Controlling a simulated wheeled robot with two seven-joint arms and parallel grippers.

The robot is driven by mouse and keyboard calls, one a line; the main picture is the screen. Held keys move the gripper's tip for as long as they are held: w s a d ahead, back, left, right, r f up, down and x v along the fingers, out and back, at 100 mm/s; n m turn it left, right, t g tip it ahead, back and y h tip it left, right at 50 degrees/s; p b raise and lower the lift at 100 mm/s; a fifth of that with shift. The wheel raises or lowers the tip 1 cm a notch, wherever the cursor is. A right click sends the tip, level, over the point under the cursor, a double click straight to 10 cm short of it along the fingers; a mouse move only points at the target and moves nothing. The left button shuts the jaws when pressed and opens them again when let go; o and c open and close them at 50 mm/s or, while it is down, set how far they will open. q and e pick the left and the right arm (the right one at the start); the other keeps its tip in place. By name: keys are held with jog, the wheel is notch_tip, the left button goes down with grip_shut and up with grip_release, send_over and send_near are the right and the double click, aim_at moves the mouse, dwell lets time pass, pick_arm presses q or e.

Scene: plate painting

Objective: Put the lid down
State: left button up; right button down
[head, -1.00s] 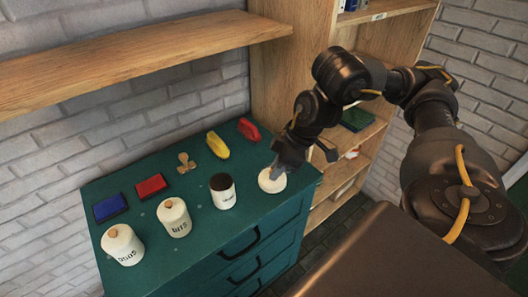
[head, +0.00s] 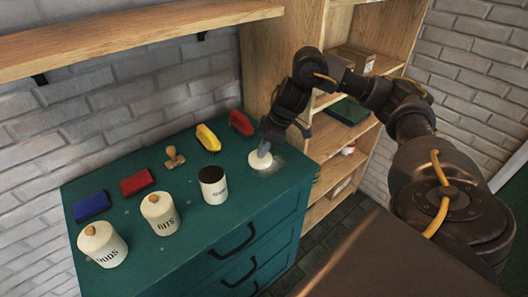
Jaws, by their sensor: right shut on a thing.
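A round pale lid (head: 259,161) is at the right end of the green dresser's top. My right gripper (head: 264,150) is directly over it, fingers pointing down, shut on it. The lid looks very low, at the dresser top; I cannot tell if it fully rests there. An open white jar (head: 214,188) with a dark inside or content stands to its left, with no lid on it. My left gripper is not in view.
Two lidded white jars, one marked BITS (head: 161,214) and another (head: 103,246), stand left on the green dresser (head: 195,240). Blue (head: 91,206) and red (head: 137,182) pads, a wooden stamp (head: 175,157), a yellow brush (head: 208,138) and a red brush (head: 241,123) lie behind. A wooden shelf (head: 345,165) stands right.

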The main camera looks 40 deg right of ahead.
jog(key=shift+w+d+f+b, duration=0.15)
jog(key=shift+f+b, duration=0.35)
jog(key=shift+f, duration=1.15)
jog(key=shift+w+f, duration=0.1)
jog(key=shift+f, duration=0.1)
jog(key=shift+f, duration=0.2)
jog(key=c, duration=1.3)
grip_release()
jog(key=shift+c, duration=0.2)
